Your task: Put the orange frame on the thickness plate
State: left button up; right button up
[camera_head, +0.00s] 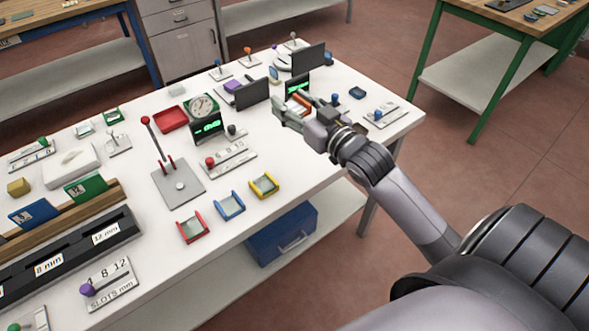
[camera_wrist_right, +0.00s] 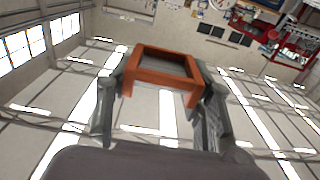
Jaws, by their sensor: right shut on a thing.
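My right gripper (camera_head: 297,112) is shut on the orange frame (camera_head: 301,101), holding it near the right back of the white table. In the right wrist view the frame (camera_wrist_right: 163,77) sits between the two fingers (camera_wrist_right: 163,95), an open rectangle with a dark middle. A small black display with green digits (camera_head: 298,84) stands just behind the gripper. I cannot tell which part is the thickness plate; it may be hidden behind the gripper. My left gripper is not in view.
Red, blue and yellow frames (camera_head: 193,230) (camera_head: 230,206) (camera_head: 264,185) lie along the front of the table. A dial gauge (camera_head: 203,104) with a green-digit display (camera_head: 208,128), a red-knobbed lever (camera_head: 146,121) and a red tray (camera_head: 170,119) stand mid-table. A small lever panel (camera_head: 384,115) is at right.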

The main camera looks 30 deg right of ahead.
aim_at(293, 171)
notch_tip(293, 171, down, 18)
jog(key=shift+f, duration=0.8)
jog(key=shift+f, duration=0.2)
jog(key=o, duration=1.2)
jog(key=shift+o, duration=0.2)
